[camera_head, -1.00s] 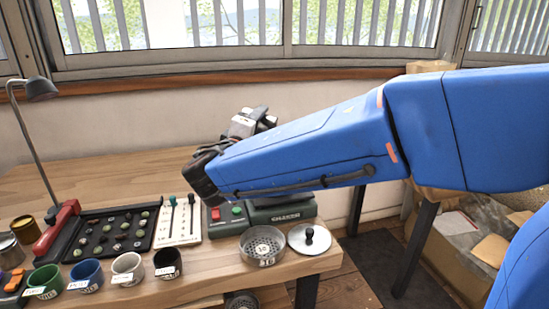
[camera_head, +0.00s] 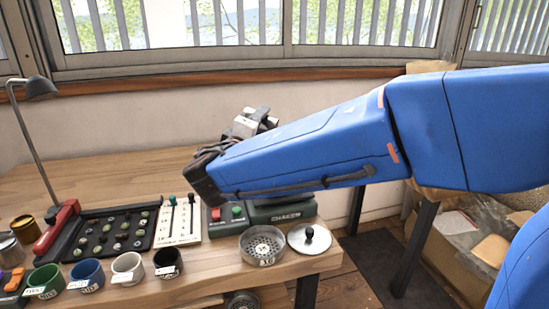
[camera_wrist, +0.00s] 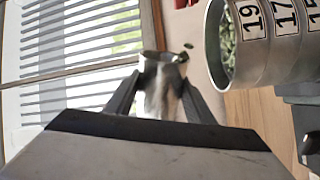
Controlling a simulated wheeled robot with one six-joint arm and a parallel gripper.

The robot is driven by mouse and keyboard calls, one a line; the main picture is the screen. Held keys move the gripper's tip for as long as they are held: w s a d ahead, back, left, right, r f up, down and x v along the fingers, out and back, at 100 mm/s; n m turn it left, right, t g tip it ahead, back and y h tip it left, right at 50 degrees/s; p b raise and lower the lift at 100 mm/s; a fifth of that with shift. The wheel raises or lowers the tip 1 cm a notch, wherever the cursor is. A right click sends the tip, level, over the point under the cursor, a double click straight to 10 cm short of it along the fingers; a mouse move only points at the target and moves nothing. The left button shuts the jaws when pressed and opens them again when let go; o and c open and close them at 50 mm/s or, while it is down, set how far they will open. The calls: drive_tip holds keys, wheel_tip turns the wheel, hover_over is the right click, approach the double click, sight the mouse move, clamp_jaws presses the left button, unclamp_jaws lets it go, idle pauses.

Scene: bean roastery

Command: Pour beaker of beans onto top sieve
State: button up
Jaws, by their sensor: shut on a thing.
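My gripper (camera_wrist: 160,100) is shut on a metal beaker (camera_wrist: 160,88) in the wrist view, a finger on each side. The beaker's mouth is near the sieve stack (camera_wrist: 285,45), whose rings carry labels such as 19 and 17. The rolled wrist view makes the beaker's true tilt hard to judge. A small dark green bit, likely a bean, shows just off the beaker's lip. Green beans (camera_wrist: 227,40) show inside the top sieve. In the head view my blue arm hides the beaker and stack. The green shaker (camera_head: 282,213) stands below the arm.
A loose sieve (camera_head: 263,247) and a knobbed lid (camera_head: 310,239) lie at the bench's right front. Several labelled cups, including a black one (camera_head: 168,264), line the front edge. A bean tray (camera_head: 112,233), slider panel (camera_head: 178,220) and lamp (camera_head: 42,88) are left.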

drive_tip(key=shift+d+f+m, duration=0.25)
drive_tip(key=shift+f+m, duration=0.1)
drive_tip(key=shift+m, duration=0.35)
idle(1.6)
drive_tip(key=shift+d+m, duration=0.1)
drive_tip(key=shift+m, duration=0.2)
idle(0.7)
